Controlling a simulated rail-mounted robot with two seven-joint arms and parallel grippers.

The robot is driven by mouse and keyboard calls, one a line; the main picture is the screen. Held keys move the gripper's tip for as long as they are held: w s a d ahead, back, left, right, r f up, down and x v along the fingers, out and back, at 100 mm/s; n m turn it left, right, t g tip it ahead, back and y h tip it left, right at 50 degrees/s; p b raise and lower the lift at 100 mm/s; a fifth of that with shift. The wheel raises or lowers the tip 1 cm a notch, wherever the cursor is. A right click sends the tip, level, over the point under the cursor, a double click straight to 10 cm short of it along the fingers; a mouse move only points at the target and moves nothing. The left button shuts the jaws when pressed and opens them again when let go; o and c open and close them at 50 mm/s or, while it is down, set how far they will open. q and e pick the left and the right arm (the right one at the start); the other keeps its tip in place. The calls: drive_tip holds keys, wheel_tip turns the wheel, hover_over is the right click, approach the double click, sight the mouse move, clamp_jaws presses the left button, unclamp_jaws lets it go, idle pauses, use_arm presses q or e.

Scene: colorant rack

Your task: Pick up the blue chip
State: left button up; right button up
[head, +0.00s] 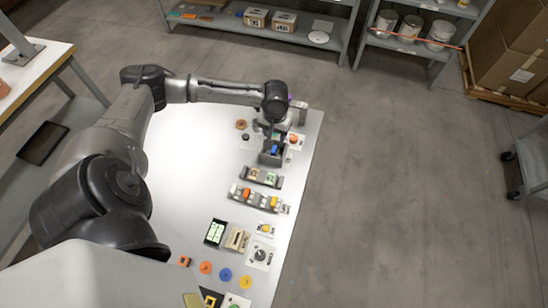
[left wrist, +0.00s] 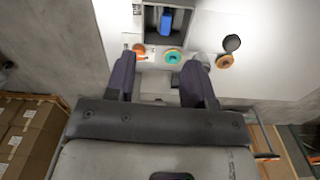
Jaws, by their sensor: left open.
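A flat round blue chip (head: 225,274) lies on the white table near its front, between an orange chip (head: 205,267) and a yellow chip (head: 245,282). A separate upright blue piece (head: 275,150) stands in a grey open box; it also shows in the left wrist view (left wrist: 167,22). My left gripper (head: 273,131) is at the far end of the table, close to that box and far from the flat blue chip. In the left wrist view, my left gripper (left wrist: 162,58) has its fingers apart with nothing held between them. My right gripper is not visible.
Grey racks (head: 259,201) with small coloured items stand along the table's right side. A teal ring (left wrist: 172,57) lies beside the grey box (left wrist: 183,36). The white table's (head: 190,190) left-middle area is clear.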

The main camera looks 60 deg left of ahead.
use_arm(q)
drive_tip(key=a+n, duration=0.1)
drive_tip(key=a, duration=0.1)
drive_tip(key=b, duration=0.1)
hover_over(274, 149)
drive_tip(key=f, duration=0.7)
drive_tip(key=shift+s+d+f, duration=0.1)
drive_tip(key=shift+s+d, duration=0.05)
drive_tip(key=shift+s, duration=0.05)
drive_tip(key=shift+w+f+b, duration=0.2)
drive_tip(key=shift+f+b, duration=0.2)
drive_tip(key=shift+f, duration=2.7)
clamp_jaws()
